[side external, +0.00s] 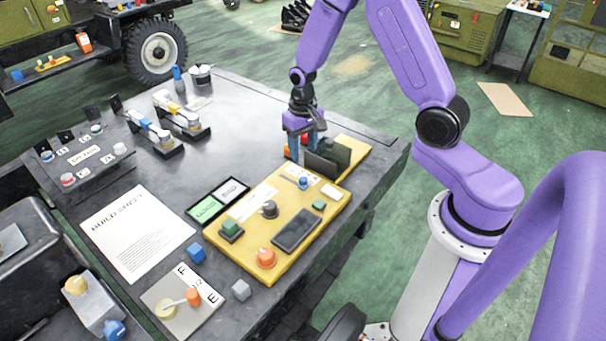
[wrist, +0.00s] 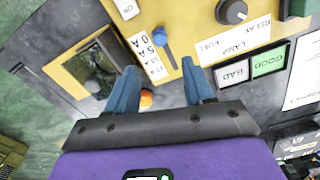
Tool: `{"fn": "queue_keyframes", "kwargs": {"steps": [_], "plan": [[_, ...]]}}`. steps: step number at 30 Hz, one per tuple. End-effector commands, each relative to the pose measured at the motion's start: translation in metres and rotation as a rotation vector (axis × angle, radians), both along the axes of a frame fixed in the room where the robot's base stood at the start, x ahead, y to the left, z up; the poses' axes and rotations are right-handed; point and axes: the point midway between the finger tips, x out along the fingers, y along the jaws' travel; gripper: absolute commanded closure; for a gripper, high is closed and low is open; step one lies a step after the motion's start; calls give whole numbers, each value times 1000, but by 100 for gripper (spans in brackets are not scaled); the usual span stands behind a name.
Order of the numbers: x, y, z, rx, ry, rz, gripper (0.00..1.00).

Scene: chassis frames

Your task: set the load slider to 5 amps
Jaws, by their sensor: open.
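The load slider is a blue knob (side external: 303,183) on the yellow panel (side external: 224,243). In the wrist view the blue slider knob (wrist: 159,36) sits at the upper end of its slot, beside the 0 A mark of a white scale strip (wrist: 148,55). The 5 A mark is just below that. My gripper (side external: 306,155) is above the far part of the panel, beyond the knob. In the wrist view my gripper (wrist: 160,70) is open and empty, its blue fingers spread below the knob and apart from it.
A dark upright block (side external: 322,165) stands close beside my fingers. An orange round part (wrist: 146,98) shows between them in the wrist view. A grey dial (side external: 269,209), an orange knob (side external: 265,257) and a dark rectangular plate (side external: 296,231) are nearer on the panel.

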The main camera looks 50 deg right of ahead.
Motion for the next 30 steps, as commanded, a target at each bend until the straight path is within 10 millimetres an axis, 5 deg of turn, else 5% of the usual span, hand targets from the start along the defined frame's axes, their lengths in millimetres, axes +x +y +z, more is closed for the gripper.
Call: {"fn": "queue_keyframes", "kwargs": {"steps": [18, 30], "plan": [[0, 0, -88, 0, 1, -1, 48], [0, 0, -105, -1, -2, 0, 48]]}}
